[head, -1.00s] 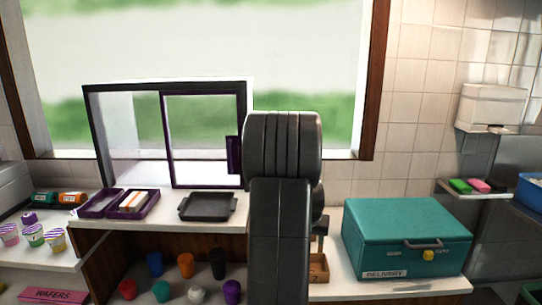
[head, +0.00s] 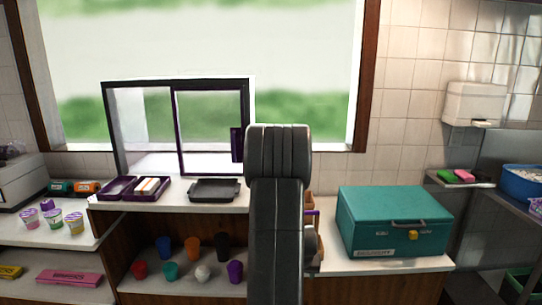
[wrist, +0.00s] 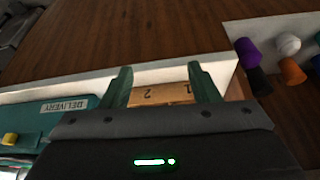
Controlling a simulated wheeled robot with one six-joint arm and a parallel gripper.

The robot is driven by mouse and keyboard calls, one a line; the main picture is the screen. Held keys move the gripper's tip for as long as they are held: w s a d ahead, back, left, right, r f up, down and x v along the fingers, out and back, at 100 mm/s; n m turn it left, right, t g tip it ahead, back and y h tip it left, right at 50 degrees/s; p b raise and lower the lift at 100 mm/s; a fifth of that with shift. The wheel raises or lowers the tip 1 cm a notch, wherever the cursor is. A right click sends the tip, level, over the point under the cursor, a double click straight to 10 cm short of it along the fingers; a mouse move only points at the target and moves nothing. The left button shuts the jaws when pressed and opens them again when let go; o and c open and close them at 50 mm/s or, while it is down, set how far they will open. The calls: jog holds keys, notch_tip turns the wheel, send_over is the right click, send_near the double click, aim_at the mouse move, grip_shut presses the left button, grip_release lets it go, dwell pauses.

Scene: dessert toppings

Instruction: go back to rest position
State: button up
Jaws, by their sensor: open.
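My gripper (wrist: 161,72) shows in the wrist view with its two green fingers apart. Nothing is gripped between them. A wooden block or holder marked 1 and 2 (wrist: 160,96) lies beyond the fingers, on the white counter; I cannot tell the gap to it. In the head view my dark arm stands upright in the middle and hides the gripper. A brown wooden part (head: 309,200) and a purple edge show just right of the arm.
A teal delivery box (head: 395,222) sits on the counter right of my arm. A dark tray (head: 215,190) and purple bins (head: 120,190) are on the left counter. Several coloured cups stand on the shelf below, including a purple cup (head: 235,271). A sliding window frame stands behind.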

jog(key=s+a+f+n+b, duration=0.1)
jog(key=s+f, duration=0.3)
jog(key=f, duration=0.4)
jog(key=shift+s+a+f+b, duration=0.3)
jog(key=shift+s+a+b, duration=0.05)
jog(key=shift+b, duration=0.5)
jog(key=shift+r, duration=0.15)
